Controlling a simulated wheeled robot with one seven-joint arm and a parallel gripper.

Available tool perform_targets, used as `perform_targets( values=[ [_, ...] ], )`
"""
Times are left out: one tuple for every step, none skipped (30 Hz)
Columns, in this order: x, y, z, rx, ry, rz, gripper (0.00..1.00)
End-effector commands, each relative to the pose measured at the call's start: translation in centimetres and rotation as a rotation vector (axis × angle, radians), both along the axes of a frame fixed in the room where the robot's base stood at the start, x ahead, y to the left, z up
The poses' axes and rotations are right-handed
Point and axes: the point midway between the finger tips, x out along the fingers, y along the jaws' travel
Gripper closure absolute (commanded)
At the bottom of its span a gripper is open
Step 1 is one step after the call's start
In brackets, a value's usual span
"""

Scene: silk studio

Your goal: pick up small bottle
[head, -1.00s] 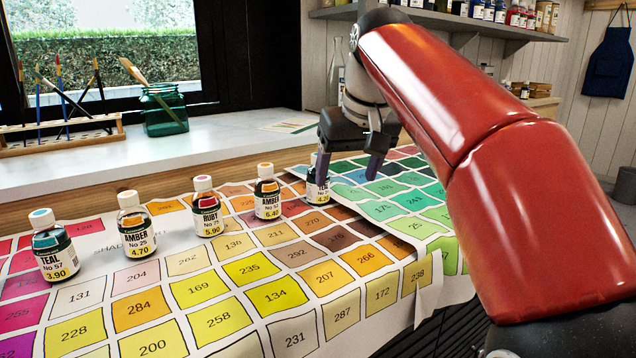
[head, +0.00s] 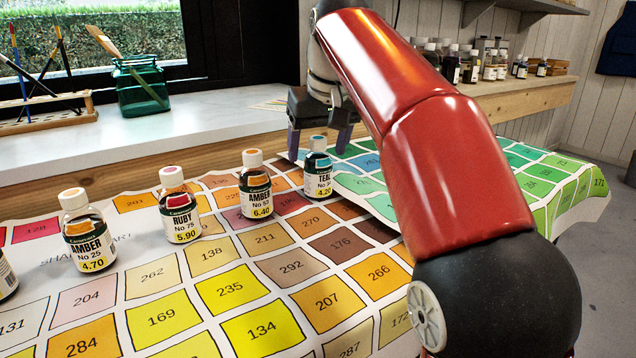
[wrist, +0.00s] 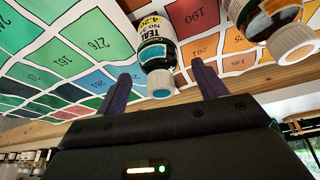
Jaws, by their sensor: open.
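Several small labelled paint bottles stand upright in a row on the colour chart. The small teal bottle priced 4.20 (head: 318,178) is at the row's right end. To its left are an amber bottle priced 6.40 (head: 255,195), a ruby bottle (head: 178,208) and an amber bottle priced 4.70 (head: 85,240). My gripper (head: 318,150) is open, its fingers either side of the teal bottle's cap in the head view. In the wrist view the teal bottle (wrist: 155,45) shows cap-down between the fingertips (wrist: 163,72). Contact is not visible. Which bottle the task names is unclear.
A brush rack (head: 45,115) is further left. More bottles line a ledge (head: 520,88) at the back right. The chart's front is clear.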

Motion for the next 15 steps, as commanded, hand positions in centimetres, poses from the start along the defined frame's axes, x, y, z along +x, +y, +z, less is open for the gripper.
perform_targets(
  values=[
    [0.2, 0.2, -1.3, -0.001, 0.003, 0.0, 0.29],
    [0.4, 0.3, -1.7, -0.002, 0.002, 0.0, 0.29],
    [0.6, 0.3, -2.1, -0.002, 0.002, 0.0, 0.29],
    [0.7, 0.4, -2.3, -0.001, 0.001, 0.0, 0.29],
    [0.7, 0.4, -2.4, -0.001, 0.001, 0.0, 0.29],
    [0.8, 0.4, -2.5, 0.0, 0.0, 0.0, 0.29],
    [0.8, 0.4, -2.5, 0.0, -0.001, 0.0, 0.29],
    [0.8, 0.4, -2.5, 0.0, -0.001, 0.0, 0.29],
    [0.8, 0.4, -2.4, 0.0, -0.001, 0.0, 0.29],
    [0.8, 0.4, -2.4, 0.0, -0.001, 0.0, 0.29],
    [0.8, 0.4, -2.4, 0.0, -0.001, 0.0, 0.29],
    [0.8, 0.4, -2.4, 0.0, -0.001, 0.0, 0.32],
    [0.8, 0.4, -2.4, 0.0, -0.001, 0.0, 0.36],
    [0.8, 0.4, -2.4, -0.001, 0.0, 0.0, 0.4],
    [0.8, 0.4, -2.4, -0.001, 0.0, 0.0, 0.45]
  ],
)
